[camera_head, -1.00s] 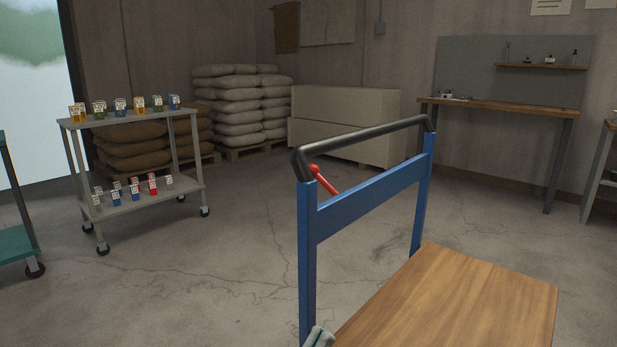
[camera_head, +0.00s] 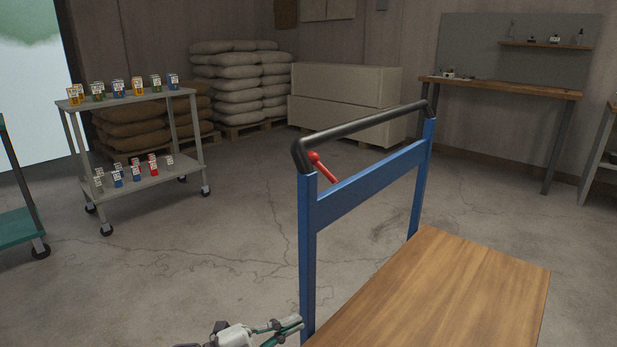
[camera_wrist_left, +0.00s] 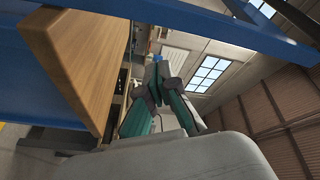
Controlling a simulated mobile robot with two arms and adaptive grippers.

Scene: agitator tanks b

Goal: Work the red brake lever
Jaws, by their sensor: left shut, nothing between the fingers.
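The red brake lever (camera_head: 322,166) has a round red knob and slants down behind the blue upright, just under the black handle bar (camera_head: 365,127) of a blue cart (camera_head: 370,185). Its lower part is hidden by the blue crossbar. My left gripper (camera_head: 298,322) is low at the bottom of the head view, beside the blue upright and well below the lever. It is shut and empty; its fingers also show in the left wrist view (camera_wrist_left: 157,75). The lever cannot be made out in the wrist view. My right gripper is not in view.
The cart's wooden deck (camera_head: 440,290) fills the lower right. A grey shelf trolley (camera_head: 150,178) with small boxes stands at the left. Stacked sacks (camera_head: 240,85), pale crates (camera_head: 345,100) and a workbench (camera_head: 500,88) line the back. The floor between is clear.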

